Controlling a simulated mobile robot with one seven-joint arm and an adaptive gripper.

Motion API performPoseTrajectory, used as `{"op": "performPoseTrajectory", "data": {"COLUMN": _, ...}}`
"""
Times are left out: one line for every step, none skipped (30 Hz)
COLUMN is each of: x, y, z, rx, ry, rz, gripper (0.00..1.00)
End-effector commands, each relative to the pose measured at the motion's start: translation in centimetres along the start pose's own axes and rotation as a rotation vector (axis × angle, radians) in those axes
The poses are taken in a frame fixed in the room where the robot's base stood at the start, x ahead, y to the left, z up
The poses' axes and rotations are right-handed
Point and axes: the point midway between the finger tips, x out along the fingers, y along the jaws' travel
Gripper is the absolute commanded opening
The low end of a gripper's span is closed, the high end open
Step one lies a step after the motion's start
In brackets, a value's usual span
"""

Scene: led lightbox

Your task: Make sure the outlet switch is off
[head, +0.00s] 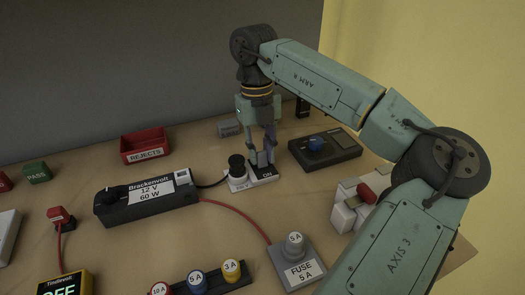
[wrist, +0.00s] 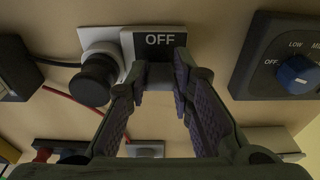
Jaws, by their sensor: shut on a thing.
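The outlet switch sits on a small light plate with a dark face (head: 268,176), right of a black plug (head: 237,166). "ON" shows on its near end in the head view. In the wrist view "OFF" shows on the dark face (wrist: 161,41) at the far end, with the plug (wrist: 95,80) to the left. My gripper (head: 263,158) points down over the switch. In the wrist view its fingertips (wrist: 160,77) are shut on the grey switch lever between them. The fingers hide most of the lever, and I cannot tell which way it is set.
A dark box with a blue dial (head: 317,143) stands close to the right; the dial (wrist: 297,72) also shows in the wrist view. A Brackenvolt supply (head: 150,198) is left, a fuse block (head: 297,268) in front, and a red rejects bin (head: 145,143) behind left.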

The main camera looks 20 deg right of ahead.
Motion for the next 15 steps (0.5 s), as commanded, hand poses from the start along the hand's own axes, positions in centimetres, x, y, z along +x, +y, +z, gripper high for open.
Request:
{"op": "performPoseTrajectory", "data": {"x": -0.17, "y": 0.11, "z": 0.27, "rx": 0.000, "ry": 0.035, "rz": -0.001, "gripper": 0.00}}
{"op": "performPoseTrajectory", "data": {"x": -0.13, "y": 0.05, "z": 0.34, "rx": 0.001, "ry": 0.056, "rz": -0.001, "gripper": 0.00}}
{"op": "performPoseTrajectory", "data": {"x": -0.12, "y": 0.10, "z": 0.45, "rx": 0.000, "ry": 0.081, "rz": -0.001, "gripper": 0.00}}
{"op": "performPoseTrajectory", "data": {"x": -0.10, "y": 0.06, "z": 0.49, "rx": 0.000, "ry": 0.100, "rz": -0.001, "gripper": 0.00}}
{"op": "performPoseTrajectory", "data": {"x": -0.07, "y": 0.07, "z": 0.56, "rx": 0.000, "ry": 0.117, "rz": -0.001, "gripper": 0.00}}
{"op": "performPoseTrajectory", "data": {"x": -0.05, "y": 0.07, "z": 0.66, "rx": 0.000, "ry": 0.138, "rz": -0.001, "gripper": 0.00}}
{"op": "performPoseTrajectory", "data": {"x": 0.00, "y": 0.04, "z": 0.68, "rx": 0.001, "ry": 0.154, "rz": -0.001, "gripper": 0.00}}
{"op": "performPoseTrajectory", "data": {"x": 0.01, "y": 0.06, "z": 0.73, "rx": 0.001, "ry": 0.168, "rz": 0.000, "gripper": 0.00}}
{"op": "performPoseTrajectory", "data": {"x": 0.05, "y": 0.07, "z": 0.80, "rx": 0.000, "ry": 0.183, "rz": 0.000, "gripper": 0.00}}
{"op": "performPoseTrajectory", "data": {"x": 0.08, "y": 0.03, "z": 0.84, "rx": 0.001, "ry": 0.195, "rz": 0.000, "gripper": 0.00}}
{"op": "performPoseTrajectory", "data": {"x": 0.10, "y": 0.03, "z": 0.86, "rx": 0.000, "ry": 0.205, "rz": -0.001, "gripper": 0.00}}
{"op": "performPoseTrajectory", "data": {"x": 0.11, "y": 0.05, "z": 0.90, "rx": -0.001, "ry": 0.216, "rz": -0.001, "gripper": 0.00}}
{"op": "performPoseTrajectory", "data": {"x": 0.12, "y": 0.04, "z": 0.93, "rx": 0.000, "ry": 0.224, "rz": 0.000, "gripper": 0.00}}
{"op": "performPoseTrajectory", "data": {"x": 0.14, "y": 0.02, "z": 0.94, "rx": 0.000, "ry": 0.231, "rz": 0.000, "gripper": 0.00}}
{"op": "performPoseTrajectory", "data": {"x": 0.17, "y": 0.02, "z": 0.95, "rx": 0.000, "ry": 0.238, "rz": 0.000, "gripper": 0.00}}
